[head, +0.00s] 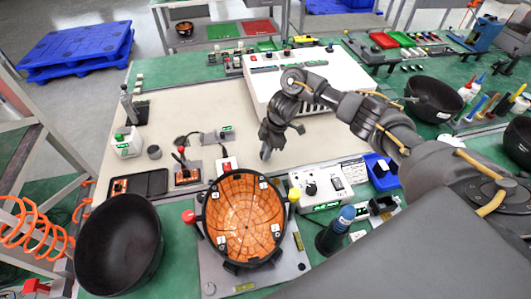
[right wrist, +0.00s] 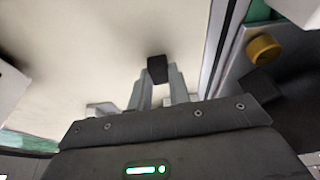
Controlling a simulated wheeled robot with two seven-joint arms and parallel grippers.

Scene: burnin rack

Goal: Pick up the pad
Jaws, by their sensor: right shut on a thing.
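My right gripper (head: 266,148) hangs over the beige mat in the middle of the bench in the head view. In the right wrist view its two grey fingers (right wrist: 158,90) are closed on a small dark block, the pad (right wrist: 157,69), at their tips. The mat's pale surface shows behind the pad. In the head view the pad is too small to make out clearly at the fingertips. My left gripper is not in view.
An orange-lined round fixture (head: 242,222) stands at the front, with a black bowl (head: 118,245) to its left. A white box (head: 335,75) stands behind my right gripper. A small control box (head: 322,190) is in front. The beige mat (head: 215,105) has free room left of the gripper.

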